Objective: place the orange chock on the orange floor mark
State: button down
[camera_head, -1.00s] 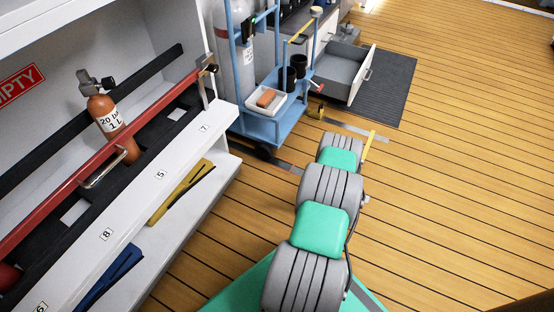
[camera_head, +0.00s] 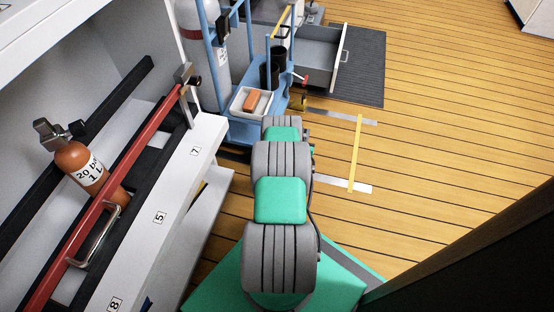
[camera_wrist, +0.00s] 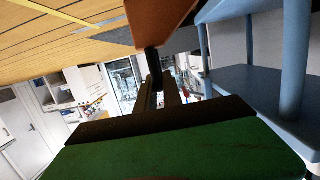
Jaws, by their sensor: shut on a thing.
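An orange block (camera_wrist: 158,16), which I take to be the chock, is close up at the top edge of the wrist view, partly cut off. My gripper (camera_wrist: 153,62) is shut on it; only a dark finger part shows beside the block. In the head view my arm hides the gripper and the block. I cannot make out a clearly orange floor mark. A yellow strip (camera_head: 355,155) lies on the plank floor right of my arm, with pale grey tape (camera_head: 343,184) at its near end.
A blue cart (camera_head: 247,132) carries a grey cylinder and a white tray (camera_head: 236,103) holding another orange block (camera_head: 252,102). An open drawer (camera_head: 318,60) stands over a dark mat (camera_head: 362,75). A white rack (camera_head: 178,195) is at left, a dark panel (camera_head: 485,255) at lower right.

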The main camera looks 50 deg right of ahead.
jog(key=w+a+f+b, duration=0.5)
jog(key=a+f, duration=0.4)
jog(key=f, duration=0.2)
jog(key=shift+f+b, duration=0.15)
jog(key=shift+b, duration=0.35)
jog(key=shift+f, duration=0.1)
jog(key=c, duration=1.5)
grip_release()
jog(key=shift+f, duration=0.1)
